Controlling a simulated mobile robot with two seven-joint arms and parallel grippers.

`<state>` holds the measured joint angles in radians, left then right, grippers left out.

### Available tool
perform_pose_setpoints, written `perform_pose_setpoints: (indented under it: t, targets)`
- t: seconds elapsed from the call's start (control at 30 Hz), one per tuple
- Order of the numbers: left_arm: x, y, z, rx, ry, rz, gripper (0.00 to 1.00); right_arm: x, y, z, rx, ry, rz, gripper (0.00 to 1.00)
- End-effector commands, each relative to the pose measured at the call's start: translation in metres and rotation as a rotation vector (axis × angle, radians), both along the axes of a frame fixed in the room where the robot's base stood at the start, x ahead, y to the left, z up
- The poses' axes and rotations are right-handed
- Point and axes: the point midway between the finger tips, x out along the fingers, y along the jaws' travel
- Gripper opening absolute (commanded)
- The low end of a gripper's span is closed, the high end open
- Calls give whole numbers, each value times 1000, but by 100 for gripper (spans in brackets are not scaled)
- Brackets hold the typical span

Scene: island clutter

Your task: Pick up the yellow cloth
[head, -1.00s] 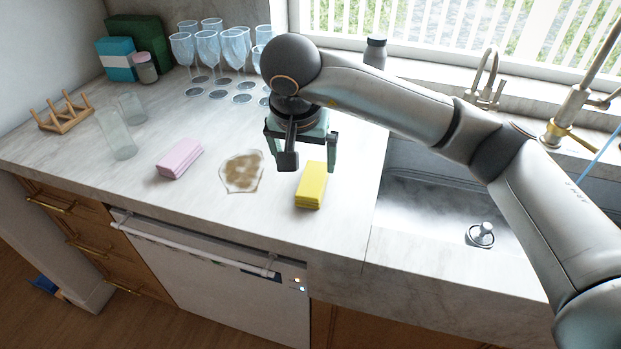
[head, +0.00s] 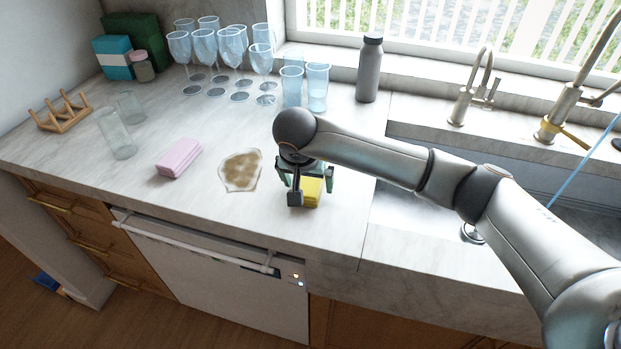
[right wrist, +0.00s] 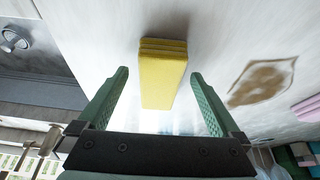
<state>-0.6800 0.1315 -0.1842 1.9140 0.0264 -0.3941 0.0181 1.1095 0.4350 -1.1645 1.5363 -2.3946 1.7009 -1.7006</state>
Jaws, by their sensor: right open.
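The yellow cloth (head: 313,192), a folded block, lies on the marble counter near the sink. My right gripper (head: 312,190) is over it in the head view and hides part of it. In the right wrist view the yellow cloth (right wrist: 162,75) shows between and ahead of the two green fingers of the right gripper (right wrist: 158,85). The fingers are open, one on each side, with visible gaps to the cloth. I cannot tell the exact height of the fingertips above the counter. My left gripper is not in view.
A brown spill (head: 241,170) and a folded pink cloth (head: 179,159) lie to the left. Several glasses (head: 205,47) and a grey bottle (head: 369,70) stand behind. The sink is to the right, partly hidden by my arm. The counter front is clear.

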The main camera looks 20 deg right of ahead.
Motion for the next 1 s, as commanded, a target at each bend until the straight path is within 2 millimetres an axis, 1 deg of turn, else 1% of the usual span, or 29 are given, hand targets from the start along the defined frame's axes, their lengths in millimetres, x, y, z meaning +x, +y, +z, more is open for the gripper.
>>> perform_pose_setpoints:
  t: [0.23,0.9,1.0]
  targets:
    - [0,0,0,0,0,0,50,1,0,-2,1,-1,2,100]
    - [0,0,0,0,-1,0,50,1,0,-2,2,-1,1,25]
    - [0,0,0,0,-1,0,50,1,0,-2,2,-1,1,14]
